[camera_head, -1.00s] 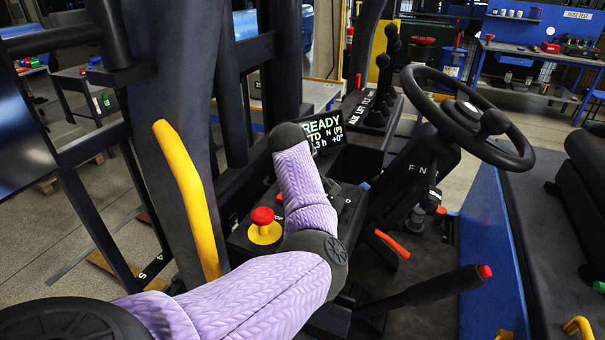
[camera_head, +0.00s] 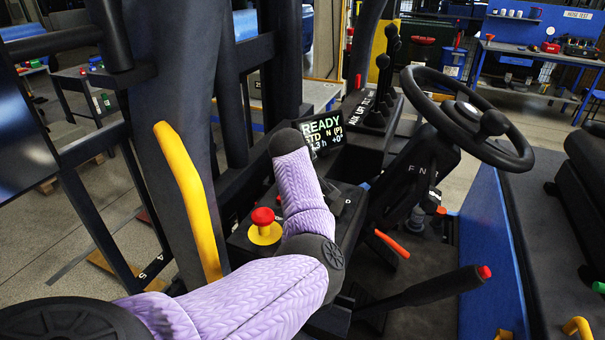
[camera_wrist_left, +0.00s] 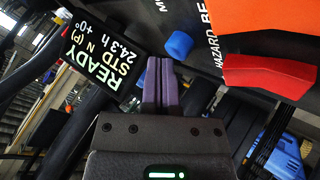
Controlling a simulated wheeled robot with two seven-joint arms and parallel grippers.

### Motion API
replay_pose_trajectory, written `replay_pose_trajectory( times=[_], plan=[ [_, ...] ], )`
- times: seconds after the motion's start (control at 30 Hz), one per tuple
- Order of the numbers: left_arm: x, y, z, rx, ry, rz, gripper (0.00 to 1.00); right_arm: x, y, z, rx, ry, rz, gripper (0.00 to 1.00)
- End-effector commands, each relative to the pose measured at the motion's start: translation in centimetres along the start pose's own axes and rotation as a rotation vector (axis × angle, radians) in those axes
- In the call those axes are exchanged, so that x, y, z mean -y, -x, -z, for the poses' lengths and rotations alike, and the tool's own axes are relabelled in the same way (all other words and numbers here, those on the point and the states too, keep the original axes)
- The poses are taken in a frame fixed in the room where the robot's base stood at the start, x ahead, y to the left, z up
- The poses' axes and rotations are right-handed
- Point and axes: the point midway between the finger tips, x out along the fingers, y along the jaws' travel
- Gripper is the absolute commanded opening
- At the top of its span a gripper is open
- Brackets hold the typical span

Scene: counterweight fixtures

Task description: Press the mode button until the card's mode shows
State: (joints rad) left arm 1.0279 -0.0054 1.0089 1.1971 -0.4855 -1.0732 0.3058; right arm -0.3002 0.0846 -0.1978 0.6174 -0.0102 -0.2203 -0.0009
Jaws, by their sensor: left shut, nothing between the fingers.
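In the left wrist view the display (camera_wrist_left: 97,62) also shows 24.3 h. A blue button (camera_wrist_left: 179,44) stands on the dark panel, beside a label that starts with M and is cut off. My left gripper (camera_wrist_left: 160,62) is shut and empty, its purple fingertips close below the blue button. I cannot tell whether they touch it. In the head view my left forearm hides most of the panel. The mode card is not identifiable. My right gripper is not in view.
A red rocker (camera_wrist_left: 268,75) near the HAZARD label and an orange part (camera_wrist_left: 265,14) lie right of the fingers. A red mushroom button (camera_head: 263,216), a yellow grab rail (camera_head: 187,200), black levers (camera_head: 384,75) and a steering wheel (camera_head: 467,118) surround the arm.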

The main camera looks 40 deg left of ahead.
Motion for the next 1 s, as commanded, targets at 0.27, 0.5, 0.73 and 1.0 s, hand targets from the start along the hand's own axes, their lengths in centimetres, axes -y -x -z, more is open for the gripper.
replay_pose_trajectory(
  times=[0.27,0.5,0.73,1.0],
  plan=[
    [0.03,-0.05,-0.03,0.0,0.0,0.0,0.0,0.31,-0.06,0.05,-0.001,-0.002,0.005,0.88],
    [0.18,-0.25,-0.17,0.0,0.0,0.0,0.0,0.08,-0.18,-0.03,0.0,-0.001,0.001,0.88],
    [0.31,-0.44,-0.31,-0.001,0.0,0.0,0.0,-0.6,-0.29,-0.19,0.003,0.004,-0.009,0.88],
    [0.48,-0.67,-0.47,-0.001,0.0,0.0,0.0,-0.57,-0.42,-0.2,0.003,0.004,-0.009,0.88]
  ],
)
